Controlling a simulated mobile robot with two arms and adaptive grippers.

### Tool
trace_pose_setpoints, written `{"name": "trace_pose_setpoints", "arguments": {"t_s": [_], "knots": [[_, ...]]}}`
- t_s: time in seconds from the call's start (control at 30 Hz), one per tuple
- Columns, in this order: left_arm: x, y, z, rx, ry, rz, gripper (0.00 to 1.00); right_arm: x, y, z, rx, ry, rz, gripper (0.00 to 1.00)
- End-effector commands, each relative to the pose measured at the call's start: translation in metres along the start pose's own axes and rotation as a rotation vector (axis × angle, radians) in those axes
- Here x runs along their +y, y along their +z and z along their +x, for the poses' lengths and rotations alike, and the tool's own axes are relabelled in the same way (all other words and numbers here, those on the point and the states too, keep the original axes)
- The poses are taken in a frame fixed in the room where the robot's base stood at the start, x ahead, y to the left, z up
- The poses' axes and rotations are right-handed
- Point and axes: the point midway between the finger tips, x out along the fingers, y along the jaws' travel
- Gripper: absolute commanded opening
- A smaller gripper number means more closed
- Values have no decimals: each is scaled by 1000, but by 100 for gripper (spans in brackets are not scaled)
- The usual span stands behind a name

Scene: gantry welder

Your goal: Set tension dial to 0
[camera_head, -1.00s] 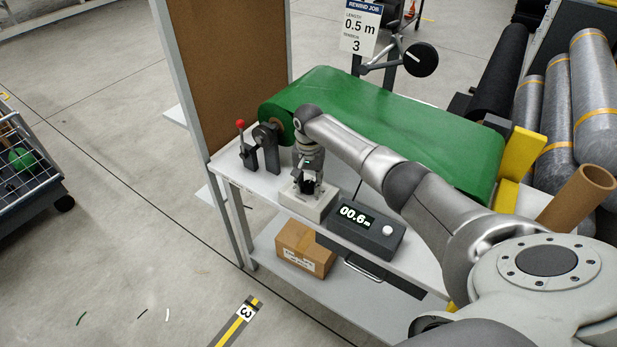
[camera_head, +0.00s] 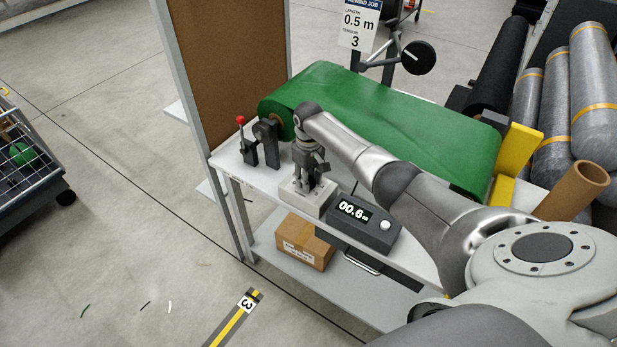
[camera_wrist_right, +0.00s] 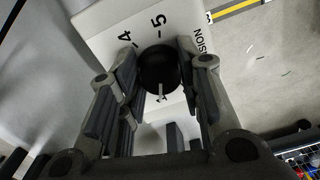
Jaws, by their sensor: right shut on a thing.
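The tension dial is a round black knob (camera_wrist_right: 158,68) with a light pointer line, on a pale box (camera_head: 322,206) at the front of the table. In the right wrist view the printed numbers 4 and 5 show beyond the knob. The pointer faces the lower side of that picture, away from them; a 0 mark cannot be seen. My right gripper (camera_wrist_right: 157,80) is shut on the knob, one finger on each side. In the head view the same gripper (camera_head: 312,186) reaches down onto the box and hides the dial. My left gripper is not in view.
A dark counter box (camera_head: 366,226) reading 00.6 m stands right of the dial box. A red-tipped lever (camera_head: 242,122) stands to the left. A sign (camera_head: 358,24) reads length 0.5 m, tension 3.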

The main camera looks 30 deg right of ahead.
Motion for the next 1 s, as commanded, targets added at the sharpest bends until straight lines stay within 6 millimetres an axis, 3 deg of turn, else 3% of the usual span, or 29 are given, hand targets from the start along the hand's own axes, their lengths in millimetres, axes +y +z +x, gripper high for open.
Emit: {"name": "trace_pose_setpoints", "arguments": {"t_s": [0.6,1.0], "knots": [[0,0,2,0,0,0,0,1,-1,0,3,0,-562,9],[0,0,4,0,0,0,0,1,-1,-1,3,0,-774,9]]}}
